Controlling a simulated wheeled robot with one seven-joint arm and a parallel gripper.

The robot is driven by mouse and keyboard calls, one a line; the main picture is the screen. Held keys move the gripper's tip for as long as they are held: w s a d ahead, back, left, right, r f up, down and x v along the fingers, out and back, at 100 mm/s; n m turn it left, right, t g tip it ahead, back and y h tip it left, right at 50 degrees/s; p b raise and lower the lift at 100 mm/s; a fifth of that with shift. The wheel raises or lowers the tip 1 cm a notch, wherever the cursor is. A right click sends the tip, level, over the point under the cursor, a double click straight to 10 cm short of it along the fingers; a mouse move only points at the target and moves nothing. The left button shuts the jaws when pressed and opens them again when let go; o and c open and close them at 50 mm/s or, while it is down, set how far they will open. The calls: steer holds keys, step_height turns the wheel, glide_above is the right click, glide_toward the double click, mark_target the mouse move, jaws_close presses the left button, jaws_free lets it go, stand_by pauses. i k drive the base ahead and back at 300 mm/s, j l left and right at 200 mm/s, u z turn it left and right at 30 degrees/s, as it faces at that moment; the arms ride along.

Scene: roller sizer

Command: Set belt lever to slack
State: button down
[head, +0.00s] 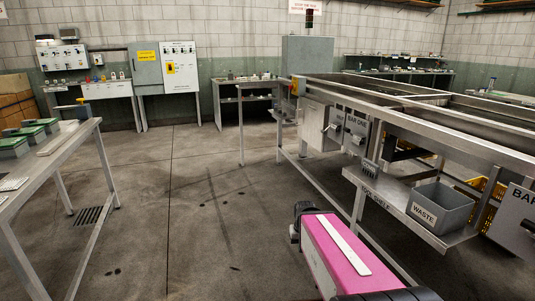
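The roller sizer (440,125) is the long grey metal frame on the right. No lever is clearly marked as the belt lever. A grey box (314,124) on the machine's near side carries a small dark fitting that may be a handle, too small to read. To its right is a box labelled BAR ONE (356,135). An orange-yellow part (294,87) sits at the machine's far left corner. My pink arm link with a white stripe shows at bottom centre, away from these boxes. My gripper's fingers are not visible.
A tool shelf (375,185) with a grey WASTE bin (440,206) juts from the machine's near side. A table (48,150) with green-topped boxes stands left. Control cabinets (146,66) are on the back wall. A small table (240,84) stands behind. The concrete floor between is clear.

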mark_target(323, 132)
steer(key=i, duration=1.55)
steer(key=i+z, duration=0.15)
steer(key=k, duration=0.05)
